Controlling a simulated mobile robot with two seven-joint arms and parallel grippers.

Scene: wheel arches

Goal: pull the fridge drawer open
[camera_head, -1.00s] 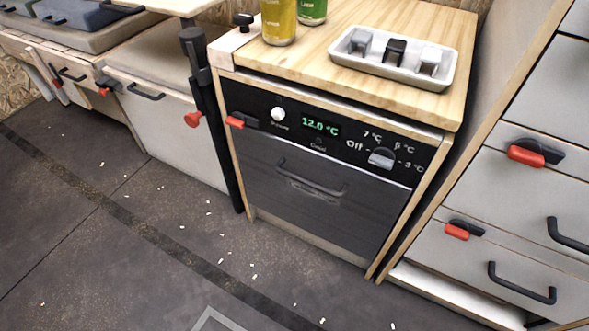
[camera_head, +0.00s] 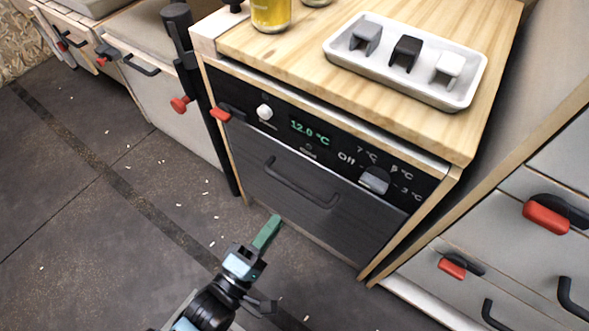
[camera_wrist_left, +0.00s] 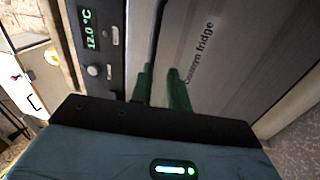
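The fridge drawer (camera_head: 320,210) has a dark grey front and sits shut in the wooden cabinet. Its dark bar handle (camera_head: 300,185) runs across the upper part of the front. My left gripper (camera_head: 268,232) has green fingers and is below and in front of the handle in the head view, apart from it. In the left wrist view the two green fingers (camera_wrist_left: 161,86) stand apart with nothing between them. They point at the drawer front (camera_wrist_left: 215,60), and the dark handle (camera_wrist_left: 156,35) lies beyond them. My right gripper is not in view.
The control panel (camera_head: 310,145) above the drawer has a 12.0 °C display, a knob and a red latch (camera_head: 220,114). White drawers (camera_head: 500,240) are at the right. The floor (camera_head: 80,220) at left is open.

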